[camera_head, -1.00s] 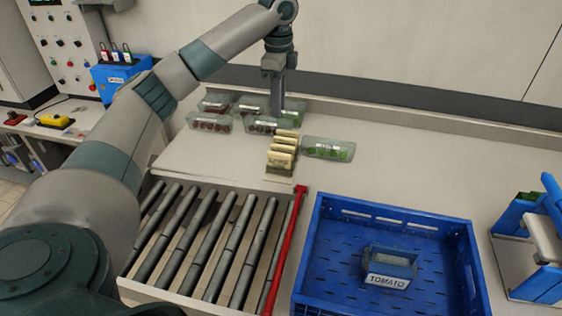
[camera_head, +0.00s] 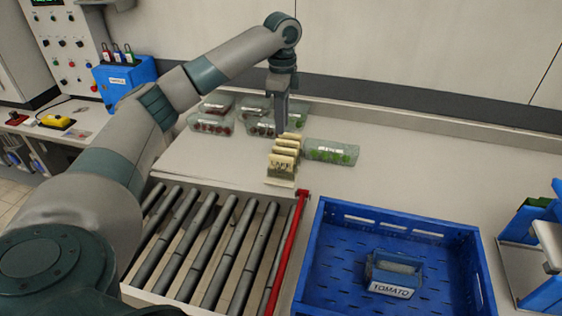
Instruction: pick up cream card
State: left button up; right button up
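Several cream cards (camera_head: 284,158) stand upright, one behind another, in a short row on the pale worktop, with printing on the front one. My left gripper (camera_head: 281,131) points straight down at the back end of this row. Its fingers show as one narrow dark shape, so I cannot tell whether they are apart or whether they touch the rearmost card. The lower part of the row's holder is mostly hidden by the cards. My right gripper is not in view.
Clear trays of red (camera_head: 211,124) and green produce (camera_head: 331,151) flank the cards. A roller conveyor (camera_head: 207,243) with a red side bar (camera_head: 288,252) lies in front. A blue crate (camera_head: 394,222) holds a small TOMATO box (camera_head: 391,275). The worktop right of the green tray is clear.

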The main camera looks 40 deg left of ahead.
aim_at(281, 156)
pick_arm(q)
notch_tip(281, 156, down, 9)
jog(key=shift+r+p, duration=0.1)
jog(key=shift+p, duration=1.15)
jog(key=shift+a+f+p, duration=0.1)
jog(key=shift+f+p, duration=0.45)
jog(key=shift+p, duration=0.05)
notch_tip(281, 156, down, 3)
jog(key=shift+a+p, duration=0.15)
jog(key=shift+p, duration=0.65)
jog(key=shift+f, duration=0.55)
grip_shut()
